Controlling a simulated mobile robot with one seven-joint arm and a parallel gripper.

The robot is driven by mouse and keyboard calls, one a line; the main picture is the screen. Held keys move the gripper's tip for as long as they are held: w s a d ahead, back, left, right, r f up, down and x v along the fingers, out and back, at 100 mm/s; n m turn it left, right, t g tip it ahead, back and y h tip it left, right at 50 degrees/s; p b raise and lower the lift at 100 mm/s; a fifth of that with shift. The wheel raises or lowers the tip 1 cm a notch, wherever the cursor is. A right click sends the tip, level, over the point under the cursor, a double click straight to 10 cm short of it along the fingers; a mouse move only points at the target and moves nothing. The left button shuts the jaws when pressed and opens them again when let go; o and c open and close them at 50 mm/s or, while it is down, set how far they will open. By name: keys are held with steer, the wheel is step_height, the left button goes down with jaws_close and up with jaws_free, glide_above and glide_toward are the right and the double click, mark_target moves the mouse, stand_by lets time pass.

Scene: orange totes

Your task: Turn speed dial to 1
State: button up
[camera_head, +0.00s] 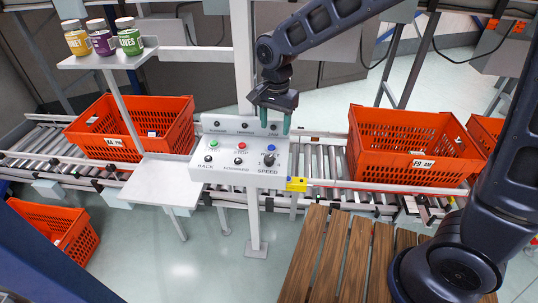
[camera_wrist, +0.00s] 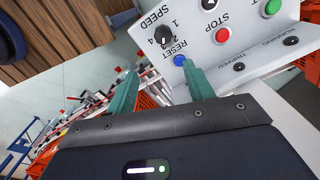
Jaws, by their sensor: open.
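The white control panel (camera_head: 240,178) stands in front of the conveyor in the head view. Its speed dial (camera_head: 269,160) is a small dark knob at the panel's right end, above the word SPEED. In the wrist view the dial (camera_wrist: 163,36) is a black knob beside printed numbers, including a 1. Its pointer is too small to read. My gripper (camera_head: 275,122) is open and empty, its two green fingers above and behind the dial. In the wrist view the gripper (camera_wrist: 160,70) has its fingertips apart from the dial, the right one close to the blue RESET button (camera_wrist: 179,60).
A red STOP button (camera_head: 241,147) and a green button (camera_head: 214,143) sit left of the dial. Orange totes stand on the conveyor at left (camera_head: 150,105) and right (camera_head: 400,130). A shelf (camera_head: 110,58) holds three jars. A slatted wooden surface (camera_head: 340,255) lies in front.

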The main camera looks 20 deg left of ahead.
mark_target(269, 157)
steer(key=f, duration=0.3)
steer(key=s+f, duration=0.1)
steer(key=f, duration=0.3)
steer(key=a+f, duration=0.1)
steer(key=f, duration=0.3)
steer(key=shift+s+a+f, duration=0.1)
steer(key=shift+s+f, duration=0.1)
steer(key=shift+f, duration=0.05)
steer(key=c, duration=1)
